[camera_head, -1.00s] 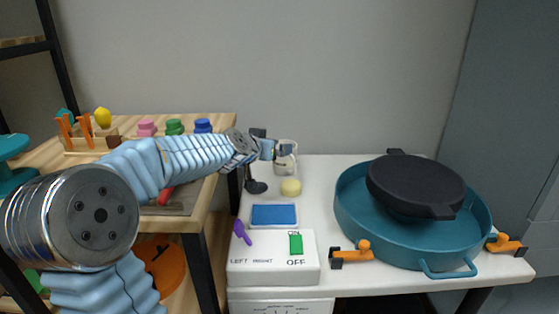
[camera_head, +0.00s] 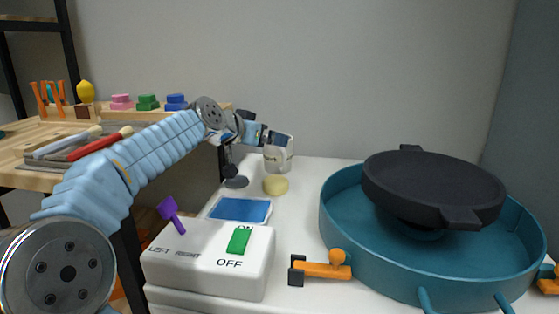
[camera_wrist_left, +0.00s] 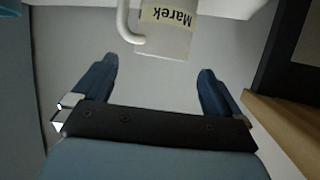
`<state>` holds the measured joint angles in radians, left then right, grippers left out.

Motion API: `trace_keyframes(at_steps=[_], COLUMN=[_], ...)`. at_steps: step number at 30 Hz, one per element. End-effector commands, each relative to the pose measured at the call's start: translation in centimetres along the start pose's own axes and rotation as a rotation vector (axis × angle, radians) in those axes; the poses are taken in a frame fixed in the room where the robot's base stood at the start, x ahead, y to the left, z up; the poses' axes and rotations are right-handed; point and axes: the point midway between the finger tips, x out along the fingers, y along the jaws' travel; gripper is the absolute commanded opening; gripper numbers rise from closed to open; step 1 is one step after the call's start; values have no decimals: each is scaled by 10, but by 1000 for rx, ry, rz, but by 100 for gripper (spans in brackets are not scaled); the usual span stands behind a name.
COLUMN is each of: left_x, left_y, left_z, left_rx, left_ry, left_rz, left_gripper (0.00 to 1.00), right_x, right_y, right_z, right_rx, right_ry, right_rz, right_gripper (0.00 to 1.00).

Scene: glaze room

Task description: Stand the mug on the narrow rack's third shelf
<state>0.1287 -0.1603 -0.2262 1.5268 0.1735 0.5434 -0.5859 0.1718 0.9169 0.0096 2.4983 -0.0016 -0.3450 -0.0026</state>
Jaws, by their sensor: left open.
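The mug (camera_head: 279,158) is pale with a label band and stands at the back left of the white table, partly hidden by my gripper. In the left wrist view the mug (camera_wrist_left: 165,28) shows at the top with its handle to the left and a label reading "Marek", upside down. My left gripper (camera_head: 272,137) is open and empty, close to the mug. In the wrist view its fingers (camera_wrist_left: 158,78) are apart and the mug is beyond their tips, not between them. A dark-posted rack (camera_head: 38,24) shows partly at far left; its shelf count cannot be told.
A yellow lump (camera_head: 276,185), blue pad (camera_head: 240,208) and switch box (camera_head: 205,270) lie in front of the mug. A wooden bench (camera_head: 25,178) with tools is at left.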

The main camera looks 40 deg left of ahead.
Motion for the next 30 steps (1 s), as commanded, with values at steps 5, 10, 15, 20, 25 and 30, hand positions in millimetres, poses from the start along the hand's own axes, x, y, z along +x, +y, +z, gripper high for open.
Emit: trace_keyframes(at_steps=[5,10,15,20,25,30], left_x=[22,41,68,77,77,76], left_y=[0,-1,-3,-3,-3,-3], left_z=[0,2,2,1,1,1], left_rx=[0,0,0,0,-1,0], left_ry=[1,-1,0,1,2,1], left_rz=[-1,-1,-2,-2,-2,-2], left_gripper=[100,100,100,100,100,74], right_x=[1,3,4,4,4,4], right_y=[0,1,1,1,1,1], right_z=[0,0,0,0,0,0], right_rx=[0,0,0,0,-1,0], right_ry=[0,-1,-1,-1,-1,-1], right_rz=[-1,-1,-1,-1,-1,-1], right_gripper=[0,0,0,0,0,0])
